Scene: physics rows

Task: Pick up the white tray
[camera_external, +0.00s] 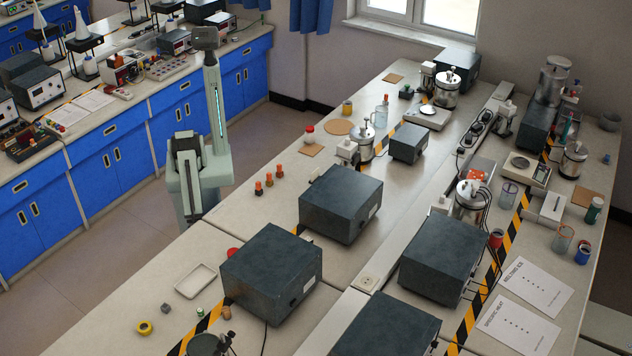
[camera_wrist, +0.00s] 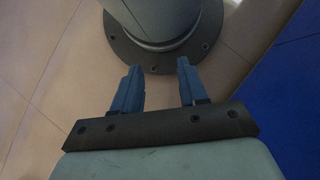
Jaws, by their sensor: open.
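The white tray (camera_external: 196,281) is a small, shallow rectangular dish. It lies flat on the near-left part of the long bench in the external view, left of a dark grey box. Nothing visible lies in it. My gripper (camera_wrist: 158,88) shows in the wrist view with two blue fingers spread apart and nothing between them. It points down over the floor and my round base. In the external view my arm stands beyond the tray, at the bench's left edge, and the gripper's fingers cannot be made out there. The tray is not in the wrist view.
A dark grey box (camera_external: 270,274) stands close right of the tray. A yellow ring (camera_external: 144,328) and a small grey cube (camera_external: 166,308) lie in front of it. Several orange-topped pieces (camera_external: 269,179) stand farther back. The bench left of the tray is clear.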

